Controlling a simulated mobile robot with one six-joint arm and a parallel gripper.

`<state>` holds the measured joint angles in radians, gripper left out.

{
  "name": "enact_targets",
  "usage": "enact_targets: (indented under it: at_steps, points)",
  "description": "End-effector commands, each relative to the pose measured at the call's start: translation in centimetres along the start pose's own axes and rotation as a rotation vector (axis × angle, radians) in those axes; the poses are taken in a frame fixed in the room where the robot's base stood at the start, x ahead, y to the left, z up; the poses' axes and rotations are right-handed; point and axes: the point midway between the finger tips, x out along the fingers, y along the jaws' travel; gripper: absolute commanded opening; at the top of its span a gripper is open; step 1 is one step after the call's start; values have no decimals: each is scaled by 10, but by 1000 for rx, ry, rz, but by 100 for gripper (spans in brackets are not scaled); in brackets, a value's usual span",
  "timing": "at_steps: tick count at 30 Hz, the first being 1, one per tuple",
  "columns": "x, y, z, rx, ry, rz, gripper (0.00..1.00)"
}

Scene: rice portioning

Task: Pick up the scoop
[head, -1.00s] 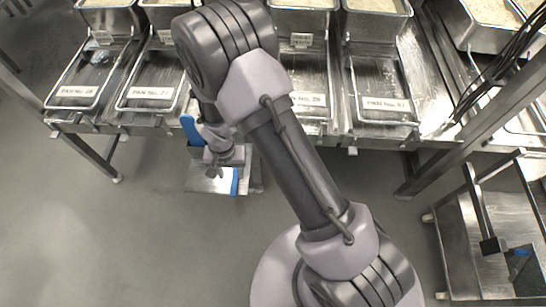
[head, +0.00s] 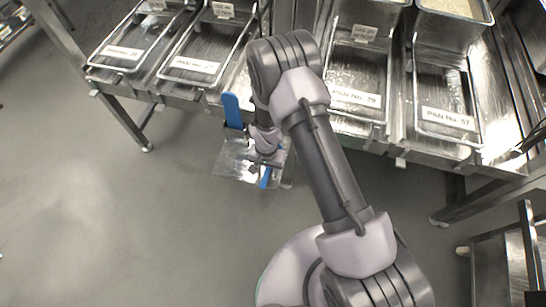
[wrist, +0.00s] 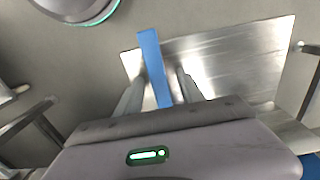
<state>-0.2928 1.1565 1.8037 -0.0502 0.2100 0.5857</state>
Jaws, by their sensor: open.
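My gripper (wrist: 161,76) is open in the wrist view, with one finger on each side of a blue strip (wrist: 149,58). The strip looks like the scoop's handle and lies across the gap; I cannot tell whether either finger touches it. In the head view my gripper (head: 266,156) is low beside the pan table, and the blue strip (head: 265,178) shows just below it. A shiny metal plate (wrist: 238,55) lies behind the strip; it also shows in the head view (head: 233,165). The scoop's bowl cannot be made out.
A second blue piece (head: 232,110) stands upright by the table edge, left of my wrist. Steel pans with labels (head: 448,118) line the table, with filled bins behind. A metal cart (head: 505,260) stands at the lower right. The floor at left (head: 80,210) is clear.

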Motion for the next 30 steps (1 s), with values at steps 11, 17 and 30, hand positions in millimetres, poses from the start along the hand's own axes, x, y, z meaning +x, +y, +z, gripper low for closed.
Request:
enact_targets:
  at_steps: [11,17,30]
  points:
    - [-3,0,0,0,0,0,0]
    - [-3,0,0,0,1,0,0]
    - [-43,2,2,1,-1,1,0]
